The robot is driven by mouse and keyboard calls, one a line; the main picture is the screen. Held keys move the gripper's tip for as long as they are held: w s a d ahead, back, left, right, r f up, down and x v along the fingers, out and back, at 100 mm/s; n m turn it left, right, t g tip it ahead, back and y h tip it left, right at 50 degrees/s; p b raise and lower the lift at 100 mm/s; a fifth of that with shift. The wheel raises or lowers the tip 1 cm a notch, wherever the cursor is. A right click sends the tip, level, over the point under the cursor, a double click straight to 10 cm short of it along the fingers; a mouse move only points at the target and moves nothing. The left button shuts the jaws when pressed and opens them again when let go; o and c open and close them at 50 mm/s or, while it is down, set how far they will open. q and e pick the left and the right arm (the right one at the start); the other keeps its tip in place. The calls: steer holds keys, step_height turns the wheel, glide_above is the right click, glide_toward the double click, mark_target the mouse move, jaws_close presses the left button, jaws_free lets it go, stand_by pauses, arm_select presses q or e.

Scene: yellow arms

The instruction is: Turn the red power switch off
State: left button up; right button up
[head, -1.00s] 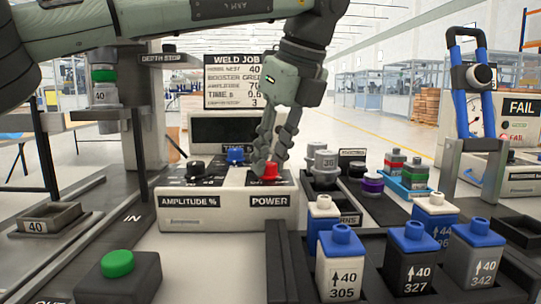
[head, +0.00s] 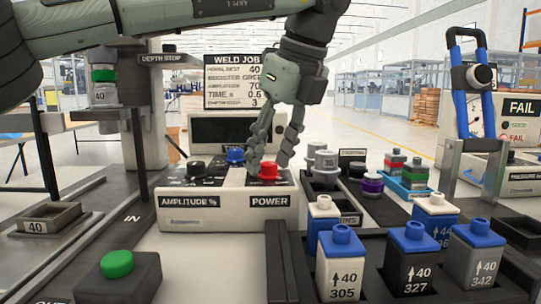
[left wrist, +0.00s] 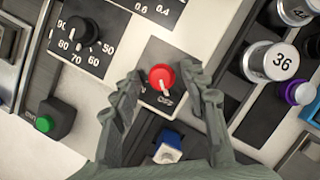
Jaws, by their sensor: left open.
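The red power switch (head: 268,171) is a round knob on the white control box (head: 228,213), above the POWER label. In the left wrist view the red knob (left wrist: 161,77) shows a white pointer line aimed down toward the OFF marking. My left gripper (head: 268,164) is open, its fingers pointing down at the knob. In the left wrist view its two fingers (left wrist: 158,80) lie on either side of the knob with gaps. I cannot tell whether a finger touches it. My right gripper is not in view.
A black knob (head: 195,168) and a blue knob (head: 235,156) share the box. A green button (head: 117,263) stands front left. Labelled blocks (head: 341,262) fill a dark rack at right. Grey cylinders (head: 325,164) stand just right of the box.

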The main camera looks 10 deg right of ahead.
arm_select(q)
steer(key=v, duration=1.1)
steer(key=shift+r, duration=0.35)
steer(key=shift+s, duration=0.15)
